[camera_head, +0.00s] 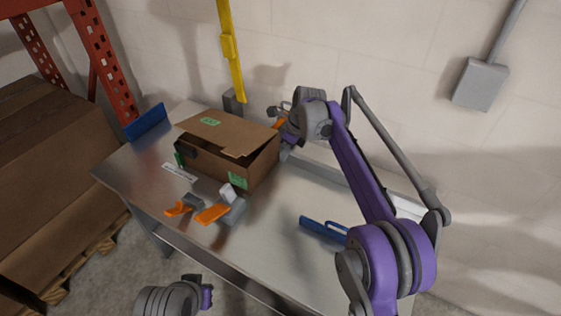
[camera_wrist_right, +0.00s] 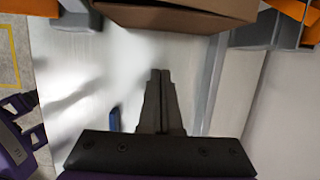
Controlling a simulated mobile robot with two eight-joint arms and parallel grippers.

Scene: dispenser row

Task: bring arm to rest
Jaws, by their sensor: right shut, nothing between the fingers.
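My right arm (camera_head: 365,180) reaches from the lower right to the back of the metal table (camera_head: 280,235). Its grey wrist (camera_head: 315,118) is bent just right of the open cardboard box (camera_head: 262,165), above the table's back edge. In the right wrist view my right gripper (camera_wrist_right: 160,75) has its two dark fingers together, with nothing between them. The box's brown edge (camera_wrist_right: 180,18) shows beyond the fingertips. A grey and purple part of my left arm (camera_head: 175,299) shows at the bottom of the head view; its fingers cannot be made out.
Orange and grey dispensers (camera_head: 212,214) stand at the table's front edge, beside a white label strip (camera_head: 179,173). A blue object (camera_head: 323,229) lies at the right. A yellow post (camera_head: 231,50) and the wall are behind. Large brown boxes (camera_head: 45,170) are at left.

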